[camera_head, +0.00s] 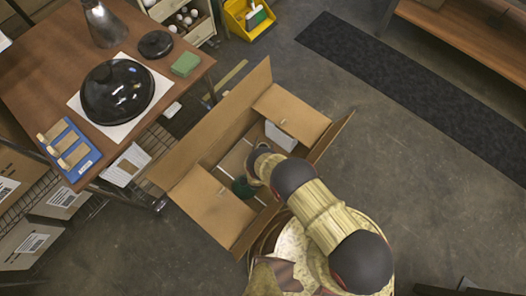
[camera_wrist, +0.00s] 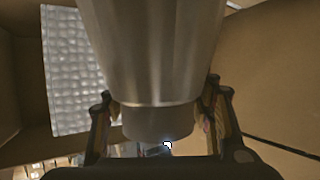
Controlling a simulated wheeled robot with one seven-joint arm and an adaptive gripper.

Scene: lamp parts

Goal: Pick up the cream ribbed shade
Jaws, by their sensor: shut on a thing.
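The cream ribbed shade (camera_wrist: 155,55) fills the upper middle of the wrist view, looking greyish in the dim light. It narrows downward to a plain collar. My gripper (camera_wrist: 158,105) is shut on the shade near this narrow end, one finger on each side. In the head view my arm reaches down into an open cardboard box (camera_head: 215,195). My wrist and arm hide the fingers and most of the shade there.
Box walls and open flaps surround my gripper. A grey bubbled sheet (camera_wrist: 72,70) lies left of the shade. In the head view, a dark green thing (camera_head: 243,188) and a pale thing (camera_head: 281,136) are in the box. A brown table (camera_head: 45,85) stands at upper left.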

